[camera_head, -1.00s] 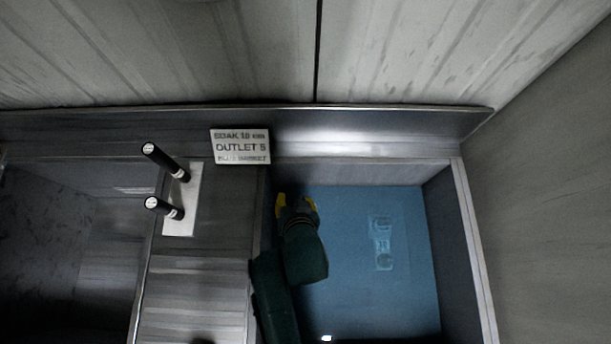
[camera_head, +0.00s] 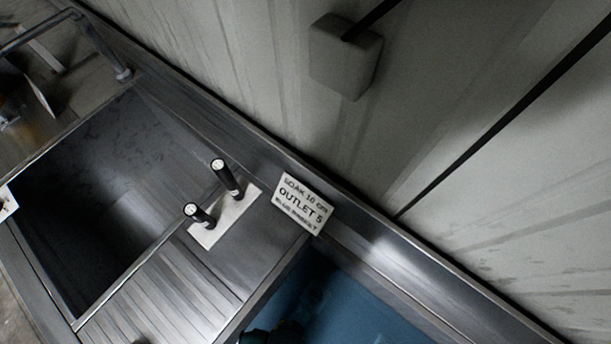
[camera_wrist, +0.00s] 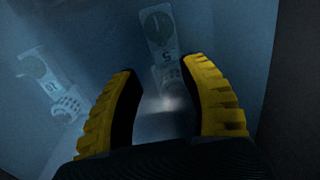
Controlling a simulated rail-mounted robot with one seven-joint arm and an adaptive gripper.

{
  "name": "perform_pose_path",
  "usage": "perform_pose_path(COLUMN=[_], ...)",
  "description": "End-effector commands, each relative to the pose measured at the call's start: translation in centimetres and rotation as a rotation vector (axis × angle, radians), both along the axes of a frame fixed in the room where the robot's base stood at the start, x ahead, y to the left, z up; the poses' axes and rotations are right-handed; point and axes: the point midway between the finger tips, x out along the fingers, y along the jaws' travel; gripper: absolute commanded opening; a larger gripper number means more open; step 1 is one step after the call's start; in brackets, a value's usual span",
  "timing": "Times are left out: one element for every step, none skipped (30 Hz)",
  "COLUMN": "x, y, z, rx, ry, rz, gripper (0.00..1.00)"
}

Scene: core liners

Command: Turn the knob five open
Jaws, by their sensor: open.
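A pale plate marked 5 is in the wrist view, with a round dark knob (camera_wrist: 158,26) at its upper end, seen through blue water. The lower end of this plate lies between my fingertips in the picture, partly dim. My gripper (camera_wrist: 165,72) has two yellow ridged fingers spread apart with nothing between them. The knob lies beyond the fingertips; I cannot tell the exact gap. In the head view only part of my dark green arm shows at the bottom edge, and the knob is out of view.
A plate marked 10 (camera_wrist: 50,85) with a round knob and perforated disc is on the left. A sign reading OUTLET 5 (camera_head: 303,204) stands beside the blue-water basin (camera_head: 345,300). Two black upright handles (camera_head: 227,178) (camera_head: 199,214) rise from the metal divider beside a dark empty-looking basin.

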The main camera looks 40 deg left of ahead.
Motion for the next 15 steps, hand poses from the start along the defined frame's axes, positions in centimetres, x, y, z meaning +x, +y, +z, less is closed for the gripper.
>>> perform_pose_path(x=[-0.1,-0.1,-0.1,0.0,-0.1,0.0,0.0,0.0,0.0,0.0,0.0,0.0,0.0,0.0,0.0], y=[0.0,-0.1,0.0,0.0,0.0,0.0,0.0,0.0,0.0,0.0,0.0,0.0,0.0,0.0,0.0], z=[-1.5,-2.2,-3.2,-4.0,-4.7,-5.7,-6.4,-7.2,-8.1,-8.9,-9.6,-10.6,-11.3,-11.9,-12.6], rx=[-0.001,-0.002,-0.001,-0.001,-0.001,-0.001,-0.001,-0.001,-0.001,-0.001,0.000,-0.001,0.000,-0.001,0.000], ry=[0.003,0.004,0.003,0.003,0.003,0.002,0.002,0.002,0.002,0.003,0.001,0.002,0.001,0.002,0.001], rz=[0.000,0.000,0.000,0.000,0.000,0.000,0.000,0.000,0.000,0.000,-0.001,0.000,-0.001,-0.001,-0.001], gripper=[0.43,0.43,0.43,0.43,0.43,0.43,0.43,0.43,0.43,0.43,0.43,0.43,0.43,0.43,0.43])
